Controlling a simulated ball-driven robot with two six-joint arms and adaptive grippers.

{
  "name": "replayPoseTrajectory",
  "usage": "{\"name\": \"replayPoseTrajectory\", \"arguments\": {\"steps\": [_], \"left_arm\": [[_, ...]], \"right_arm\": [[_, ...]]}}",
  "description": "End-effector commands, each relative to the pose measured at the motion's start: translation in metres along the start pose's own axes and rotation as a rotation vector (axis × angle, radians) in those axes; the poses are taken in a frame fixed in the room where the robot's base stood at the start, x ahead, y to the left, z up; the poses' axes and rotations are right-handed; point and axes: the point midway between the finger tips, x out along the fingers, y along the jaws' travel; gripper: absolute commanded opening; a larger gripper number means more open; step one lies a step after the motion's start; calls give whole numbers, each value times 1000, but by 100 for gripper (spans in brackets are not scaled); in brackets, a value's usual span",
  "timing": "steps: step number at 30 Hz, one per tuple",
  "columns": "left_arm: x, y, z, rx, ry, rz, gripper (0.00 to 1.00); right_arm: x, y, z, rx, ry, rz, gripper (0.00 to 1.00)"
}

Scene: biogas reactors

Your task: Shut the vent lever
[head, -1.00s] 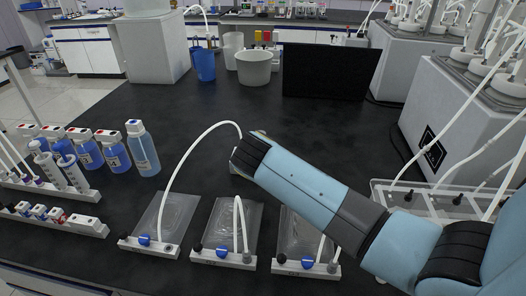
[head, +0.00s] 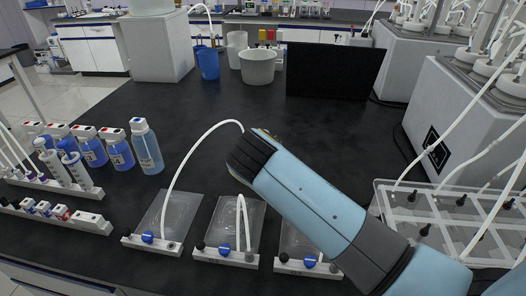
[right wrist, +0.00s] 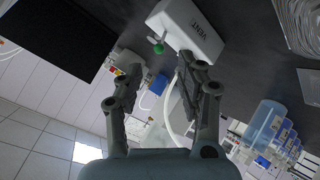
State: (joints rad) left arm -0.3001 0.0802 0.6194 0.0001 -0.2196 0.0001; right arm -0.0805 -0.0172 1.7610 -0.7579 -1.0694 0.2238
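A white block marked VENT (right wrist: 190,28) shows at the top of the right wrist view. A small green-tipped lever (right wrist: 158,46) sticks out from its lower left side. My right gripper (right wrist: 163,78) is open, its two dark fingers spread below the lever with nothing held between them. The lever lies beyond the fingertips, and I see no contact. In the head view my right arm reaches in from the lower right; its wrist hides the fingers and most or all of the vent block. My left gripper is not in view.
A white tube (head: 188,160) arches from a bag holder (head: 150,242) toward my right wrist. Flat bags (head: 232,222) lie at the front. Blue bottles (head: 147,148) stand left, a clear rack (head: 450,205) right, a black panel (head: 330,71) behind.

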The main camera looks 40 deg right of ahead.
Motion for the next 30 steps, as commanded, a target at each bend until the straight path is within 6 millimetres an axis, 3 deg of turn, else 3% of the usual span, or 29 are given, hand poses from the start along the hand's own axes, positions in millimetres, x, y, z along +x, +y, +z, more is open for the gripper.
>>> {"name": "replayPoseTrajectory", "arguments": {"steps": [3, 10, 30], "left_arm": [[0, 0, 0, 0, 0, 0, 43], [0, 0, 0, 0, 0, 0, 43], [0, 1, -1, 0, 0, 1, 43]], "right_arm": [[-27, -1, 0, 3, 0, -3, 38], [-57, -1, 0, 1, -1, -2, 38], [-60, 0, 0, -1, -1, 0, 38]]}}
